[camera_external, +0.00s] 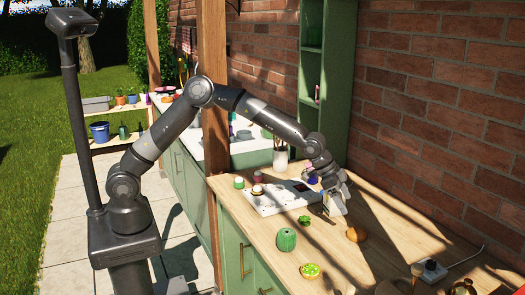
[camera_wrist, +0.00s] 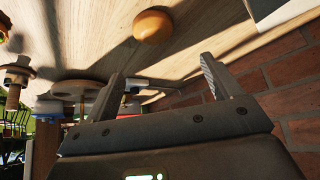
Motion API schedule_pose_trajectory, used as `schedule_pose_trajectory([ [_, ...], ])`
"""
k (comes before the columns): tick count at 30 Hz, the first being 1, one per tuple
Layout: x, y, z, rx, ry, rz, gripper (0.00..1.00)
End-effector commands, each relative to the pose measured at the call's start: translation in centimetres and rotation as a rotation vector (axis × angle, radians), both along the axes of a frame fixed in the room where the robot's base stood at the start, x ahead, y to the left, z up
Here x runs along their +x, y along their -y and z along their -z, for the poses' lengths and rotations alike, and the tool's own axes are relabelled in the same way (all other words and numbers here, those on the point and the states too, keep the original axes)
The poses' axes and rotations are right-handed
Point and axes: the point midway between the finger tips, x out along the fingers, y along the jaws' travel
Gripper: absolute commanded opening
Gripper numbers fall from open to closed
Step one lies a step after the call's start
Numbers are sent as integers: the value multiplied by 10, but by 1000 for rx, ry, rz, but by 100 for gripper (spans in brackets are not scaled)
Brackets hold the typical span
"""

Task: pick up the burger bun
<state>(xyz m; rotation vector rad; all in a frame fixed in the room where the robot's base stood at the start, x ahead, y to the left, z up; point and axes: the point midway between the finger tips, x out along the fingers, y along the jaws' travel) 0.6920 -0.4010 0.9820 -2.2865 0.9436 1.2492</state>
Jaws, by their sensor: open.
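The burger bun (camera_external: 356,234) is a small, rounded orange-brown object on the wooden tabletop (camera_external: 330,262). In the wrist view the bun (camera_wrist: 153,26) lies beyond the fingertips, near the top of the picture and between the two fingers' lines. My gripper (camera_external: 337,200) is above the table, up and to the left of the bun in the external view, and apart from it. In the wrist view my gripper (camera_wrist: 158,72) shows two fingers spread wide with nothing between them.
A green ribbed jar (camera_external: 286,239) and a green-topped round item (camera_external: 310,271) stand left of the bun. A white board (camera_external: 275,199) lies behind. The brick wall (camera_external: 440,120) bounds the right side. Wooden items stand at the near right. Table around the bun is clear.

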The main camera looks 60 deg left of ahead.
Motion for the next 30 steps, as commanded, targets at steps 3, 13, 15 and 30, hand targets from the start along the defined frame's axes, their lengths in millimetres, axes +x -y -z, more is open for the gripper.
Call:
schedule_pose_trajectory([
  [3,4,6,12,-3,-3,3,83],
  [13,19,22,47,-1,-1,2,83],
  [15,20,23,49,-2,-1,2,83],
  [30,31,43,96,-2,-1,2,83],
])
